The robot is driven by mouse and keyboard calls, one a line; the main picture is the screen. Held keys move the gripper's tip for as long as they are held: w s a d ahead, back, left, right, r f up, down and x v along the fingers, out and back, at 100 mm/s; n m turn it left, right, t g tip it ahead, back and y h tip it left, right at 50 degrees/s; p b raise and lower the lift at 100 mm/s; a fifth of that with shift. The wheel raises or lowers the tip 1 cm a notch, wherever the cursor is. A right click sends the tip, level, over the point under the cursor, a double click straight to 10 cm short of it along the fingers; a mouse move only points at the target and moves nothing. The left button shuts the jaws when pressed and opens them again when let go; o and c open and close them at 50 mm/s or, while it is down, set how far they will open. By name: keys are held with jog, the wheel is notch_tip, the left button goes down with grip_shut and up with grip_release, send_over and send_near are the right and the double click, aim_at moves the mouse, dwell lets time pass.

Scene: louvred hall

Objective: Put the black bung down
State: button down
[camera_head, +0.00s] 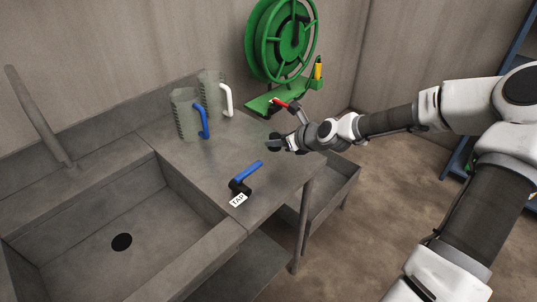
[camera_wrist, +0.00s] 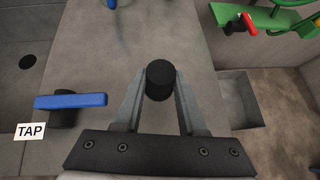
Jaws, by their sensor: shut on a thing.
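The black bung (camera_wrist: 160,78) is a short dark cylinder between my gripper's fingers in the wrist view. My gripper (camera_wrist: 159,88) is shut on it, one finger on each side. In the head view my gripper (camera_head: 272,143) is over the right end of the grey worktop (camera_head: 215,165), near its far right edge. The bung is hard to make out there. In the wrist view the grey worktop lies beneath the bung; I cannot tell whether the bung touches it.
A blue-handled tap (camera_head: 245,178) with a TAP label is at the worktop's front edge. Two grey jugs (camera_head: 187,115) stand at the back. A sink (camera_head: 110,225) is left, a green reel (camera_head: 283,40) behind, and a lower grey trough (camera_head: 335,185) right. The worktop's middle is clear.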

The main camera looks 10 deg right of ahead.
aim_at(269, 161)
jog(key=shift+w+a+f, duration=0.95)
jog(key=shift+w+a, duration=0.05)
jog(key=shift+a, duration=0.1)
jog(key=shift+f+b, duration=0.6)
jog(key=shift+f, duration=1.35)
jog(key=shift+f, duration=0.1)
jog(key=c, duration=0.5)
grip_release()
jog(key=p+v, duration=0.2)
jog(key=v, duration=1)
jog(key=shift+p, duration=0.35)
